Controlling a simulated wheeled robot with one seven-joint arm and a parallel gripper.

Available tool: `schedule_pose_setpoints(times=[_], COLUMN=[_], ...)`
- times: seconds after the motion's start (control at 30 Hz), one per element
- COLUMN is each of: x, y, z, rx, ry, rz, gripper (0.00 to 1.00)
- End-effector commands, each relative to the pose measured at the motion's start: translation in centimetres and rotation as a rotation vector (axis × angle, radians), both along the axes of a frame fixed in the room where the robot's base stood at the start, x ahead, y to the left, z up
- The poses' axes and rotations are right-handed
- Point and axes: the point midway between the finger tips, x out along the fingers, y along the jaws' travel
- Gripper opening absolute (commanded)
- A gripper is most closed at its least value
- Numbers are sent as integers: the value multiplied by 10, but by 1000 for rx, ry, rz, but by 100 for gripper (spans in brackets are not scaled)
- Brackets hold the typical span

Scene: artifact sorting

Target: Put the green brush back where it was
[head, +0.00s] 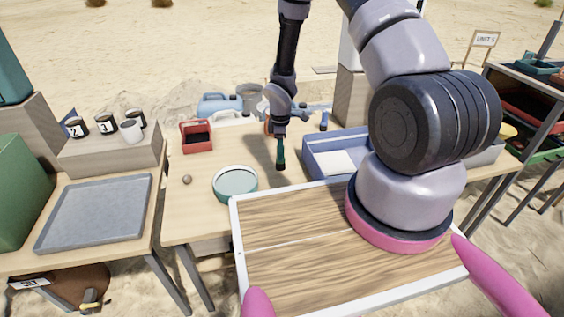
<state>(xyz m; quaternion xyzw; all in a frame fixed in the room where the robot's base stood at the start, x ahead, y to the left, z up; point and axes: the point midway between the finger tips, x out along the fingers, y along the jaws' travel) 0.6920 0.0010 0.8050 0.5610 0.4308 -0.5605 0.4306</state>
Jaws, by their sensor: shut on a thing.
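The green brush (280,153) hangs roughly upright below my gripper (279,133), above the middle of the wooden table. It looks dark green, and its lower end seems clear of the table top, though I cannot tell the exact height. My gripper is shut on its upper part, which the fingers hide. The brush is behind the round teal-and-white dish and left of the blue box.
A red box (197,147), a brown ball (187,180) and the round dish (236,195) lie on the left of the table. The blue box (318,172) is to the right. Jugs stand at the back.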

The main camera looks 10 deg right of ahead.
Motion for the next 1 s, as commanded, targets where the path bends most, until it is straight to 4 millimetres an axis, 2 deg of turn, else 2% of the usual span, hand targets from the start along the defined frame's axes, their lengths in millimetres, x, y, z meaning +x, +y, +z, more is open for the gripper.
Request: schedule_pose_setpoints(times=[0.3,0.67,0.7,0.77,0.8,1.0], x=[-1,-1,0,0,0,0], y=[0,0,0,0,0,0], z=[-40,-44,-45,-44,-44,-44], rx=[-1,-1,-1,-1,-1,-1], ry=[1,1,1,1,1,1], rz=[0,-1,-1,-1,-1,-1], gripper=[0,0,39,62,65,65])
